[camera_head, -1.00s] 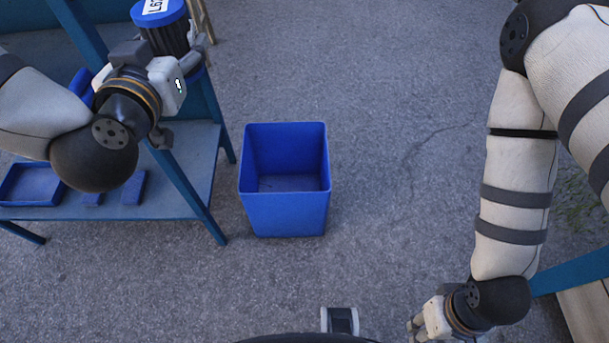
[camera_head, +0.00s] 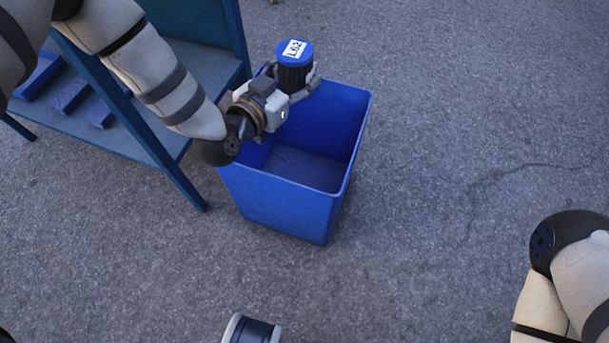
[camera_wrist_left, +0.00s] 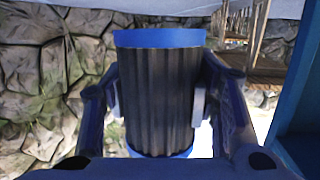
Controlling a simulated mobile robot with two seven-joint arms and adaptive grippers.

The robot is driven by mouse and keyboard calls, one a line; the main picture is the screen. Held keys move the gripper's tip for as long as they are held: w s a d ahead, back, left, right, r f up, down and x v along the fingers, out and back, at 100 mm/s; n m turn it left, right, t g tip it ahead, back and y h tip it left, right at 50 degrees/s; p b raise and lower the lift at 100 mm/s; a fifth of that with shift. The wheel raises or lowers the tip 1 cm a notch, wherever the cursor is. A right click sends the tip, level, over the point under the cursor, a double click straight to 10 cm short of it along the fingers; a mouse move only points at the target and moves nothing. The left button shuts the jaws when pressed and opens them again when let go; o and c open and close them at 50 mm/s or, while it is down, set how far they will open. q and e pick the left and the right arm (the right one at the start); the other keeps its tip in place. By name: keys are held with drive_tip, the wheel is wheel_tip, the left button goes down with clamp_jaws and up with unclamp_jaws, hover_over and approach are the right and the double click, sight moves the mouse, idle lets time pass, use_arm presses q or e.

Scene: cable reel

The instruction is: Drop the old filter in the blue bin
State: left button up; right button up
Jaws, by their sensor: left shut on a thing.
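The filter (camera_head: 295,70) is a black ribbed cylinder with a blue cap and a white label reading L62. My left gripper (camera_head: 300,82) is shut on it and holds it upright, over the far left part of the blue bin (camera_head: 290,208) in the head view. The left wrist view shows the filter (camera_wrist_left: 157,95) between the two fingers of my left gripper (camera_wrist_left: 160,105). The bin is an open-topped box on the ground, and the part of its floor I can see is empty.
A blue workbench (camera_head: 160,140) with a lower shelf holding blue trays stands to the left of the bin. One of its legs is close to the bin's left side. The grey paved ground (camera_head: 450,120) to the right is clear.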

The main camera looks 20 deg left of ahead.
use_arm(q)
drive_tip(key=shift+w+f, duration=0.35)
drive_tip(key=shift+f, duration=0.35)
wheel_tip(320, 180, down, 5)
drive_tip(key=b, duration=0.5)
drive_tip(key=shift+f, duration=0.1)
drive_tip(key=o, duration=1.5)
use_arm(e)
drive_tip(key=shift+g, duration=0.5)
drive_tip(key=f, duration=0.1)
drive_tip(key=s+f, duration=0.1)
drive_tip(key=f, duration=0.1)
drive_tip(key=s+f, duration=0.1)
drive_tip(key=shift+f, duration=0.35)
use_arm(q)
drive_tip(key=shift+s, duration=0.1)
use_arm(e)
drive_tip(key=shift+w, duration=0.1)
use_arm(q)
wheel_tip(320, 180, up, 10)
